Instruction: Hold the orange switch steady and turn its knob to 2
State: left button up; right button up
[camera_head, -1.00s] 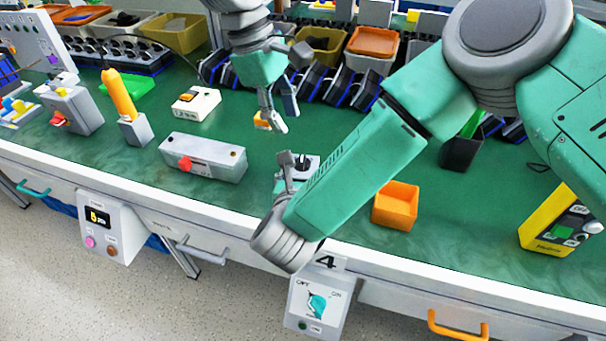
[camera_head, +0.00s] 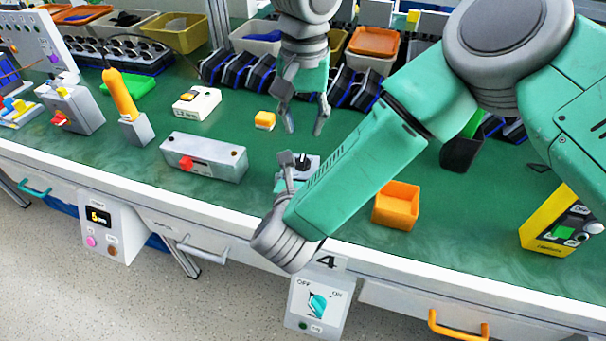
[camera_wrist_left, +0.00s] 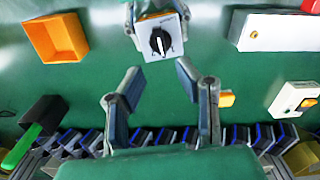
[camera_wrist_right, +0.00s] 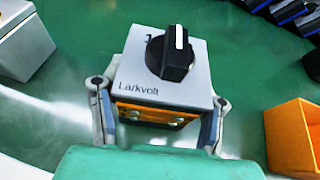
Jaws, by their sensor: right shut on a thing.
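The switch is a grey-topped box with an orange body and a black knob. In the head view the switch (camera_head: 305,168) is partly hidden by my right arm. In the right wrist view my right gripper (camera_wrist_right: 160,125) is shut on the switch's orange sides (camera_wrist_right: 155,114). The black knob (camera_wrist_right: 170,56) has a white mark pointing up in that view. My left gripper (camera_head: 305,128) is open and empty, above the table and behind the switch. In the left wrist view the open left fingers (camera_wrist_left: 157,80) are apart from the knob (camera_wrist_left: 160,41).
An orange bin (camera_head: 396,205) stands right of the switch. A yellow device (camera_head: 560,222) is far right. Green table shows between them.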

aim_at(304, 157)
pick_arm(q)
jog(key=shift+f, duration=3.25)
grip_shut()
